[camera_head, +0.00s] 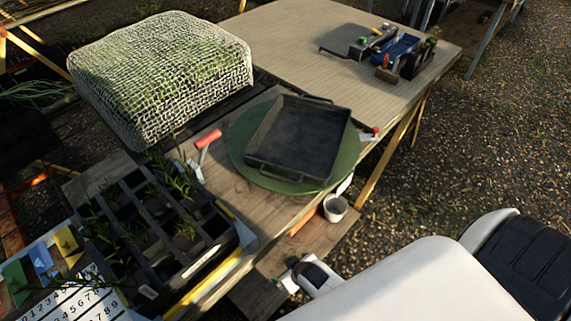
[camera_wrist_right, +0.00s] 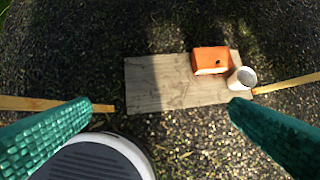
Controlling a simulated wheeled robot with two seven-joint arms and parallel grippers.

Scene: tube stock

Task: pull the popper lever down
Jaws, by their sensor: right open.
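A blue and black device (camera_head: 393,48) stands on the far right part of the table, with a thin dark rod (camera_head: 332,51) reaching left from it. It may be the popper and its lever; at this size I cannot be sure. A red-handled tool (camera_head: 207,140) lies near the table's left middle; what it is cannot be told. My right gripper (camera_wrist_right: 160,105) is open and empty, its two green textured fingers wide apart above a low wooden board (camera_wrist_right: 155,85). No lever shows between them. My left gripper is not in view.
A black tray (camera_head: 297,140) sits on a round green mat (camera_head: 240,150) mid-table. A black seedling crate (camera_head: 200,250) and a mesh-covered mound (camera_head: 160,75) are at left. A white cup (camera_wrist_right: 242,79) and an orange box (camera_wrist_right: 211,60) are on the low board. The table's far middle is clear.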

